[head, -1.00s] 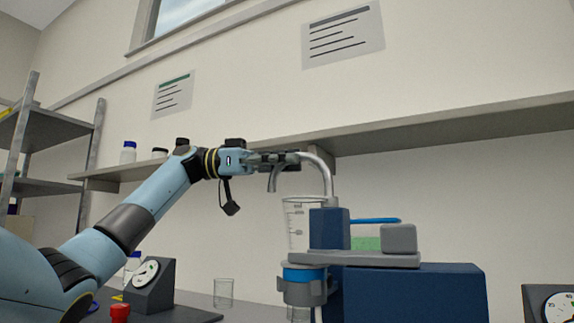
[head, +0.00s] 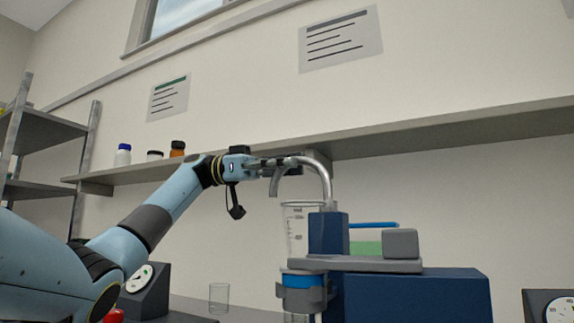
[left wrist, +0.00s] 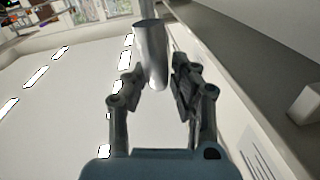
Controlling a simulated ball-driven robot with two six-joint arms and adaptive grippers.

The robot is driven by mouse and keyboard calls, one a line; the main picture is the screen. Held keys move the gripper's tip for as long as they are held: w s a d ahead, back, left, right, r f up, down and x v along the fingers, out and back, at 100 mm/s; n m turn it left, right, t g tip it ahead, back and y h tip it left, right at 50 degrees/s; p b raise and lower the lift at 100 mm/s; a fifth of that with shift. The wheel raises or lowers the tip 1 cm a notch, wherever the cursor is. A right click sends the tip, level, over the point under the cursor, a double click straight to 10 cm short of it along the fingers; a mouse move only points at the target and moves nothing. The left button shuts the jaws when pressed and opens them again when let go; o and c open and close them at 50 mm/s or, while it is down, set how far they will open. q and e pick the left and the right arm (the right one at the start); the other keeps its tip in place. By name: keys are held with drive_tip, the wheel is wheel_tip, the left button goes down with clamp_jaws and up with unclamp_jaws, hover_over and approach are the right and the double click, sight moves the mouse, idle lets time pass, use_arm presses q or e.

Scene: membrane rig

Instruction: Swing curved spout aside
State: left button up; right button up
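The curved spout (head: 325,175) is a grey metal tube that rises from the blue block on the rig (head: 415,298) and bends over to the left, its open end pointing down. My left gripper (head: 286,162) is at the upper bend of the spout, level with it. In the left wrist view the spout (left wrist: 152,50) runs between the two fingers of my left gripper (left wrist: 157,78). My right gripper is not in view.
A clear graduated beaker (head: 298,228) stands below the spout, beside the blue block. A grey plate (head: 355,264) carries a grey block (head: 401,243). A small glass (head: 219,297) and a gauge (head: 144,290) are at lower left. A wall shelf (head: 440,125) runs behind the spout.

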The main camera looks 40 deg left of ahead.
use_arm(q)
drive_tip(key=shift+o, duration=1.2)
drive_tip(key=shift+w+f, duration=0.1)
drive_tip(key=v, duration=1.2)
